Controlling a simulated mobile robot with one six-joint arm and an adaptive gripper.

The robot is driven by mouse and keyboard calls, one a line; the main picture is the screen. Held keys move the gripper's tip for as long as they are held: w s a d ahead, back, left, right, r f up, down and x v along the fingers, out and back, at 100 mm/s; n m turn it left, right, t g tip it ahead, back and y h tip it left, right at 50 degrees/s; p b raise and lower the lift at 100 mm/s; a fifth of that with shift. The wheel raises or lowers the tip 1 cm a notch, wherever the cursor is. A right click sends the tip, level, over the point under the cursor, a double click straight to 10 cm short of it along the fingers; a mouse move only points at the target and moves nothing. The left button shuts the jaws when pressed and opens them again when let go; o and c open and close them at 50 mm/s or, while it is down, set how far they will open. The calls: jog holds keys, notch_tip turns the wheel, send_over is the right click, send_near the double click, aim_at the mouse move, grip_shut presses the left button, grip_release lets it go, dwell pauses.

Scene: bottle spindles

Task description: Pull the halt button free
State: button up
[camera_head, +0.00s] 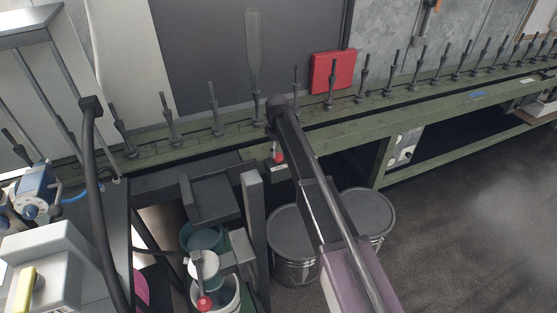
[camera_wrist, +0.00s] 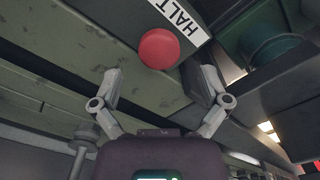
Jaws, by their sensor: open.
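The halt button is a round red knob (camera_wrist: 159,49) in the wrist view, beside a white label reading HALT (camera_wrist: 182,18). It sits on the front of the green rail. In the head view the red button (camera_head: 279,157) shows just below the end of my arm. My gripper (camera_wrist: 162,75) is open and empty. Its two fingertips are spread left and right, just below the button in the wrist view. I cannot tell how much gap in depth is left. In the head view my gripper is mostly hidden by the arm.
A long green bench (camera_head: 340,125) carries a row of upright dark spindles. A red box (camera_head: 333,72) stands behind it. Two lidded drums (camera_head: 293,232) stand under the bench. Another red knob (camera_head: 205,303) is near the front. Dark machine frames crowd the left; floor at right is clear.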

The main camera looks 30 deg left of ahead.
aim_at(277, 156)
jog(key=shift+f+b, duration=1.2)
jog(key=shift+f, duration=0.3)
grip_shut()
jog(key=shift+r+p, duration=0.6)
jog(key=shift+p, duration=0.05)
jog(key=shift+f, duration=0.1)
grip_release()
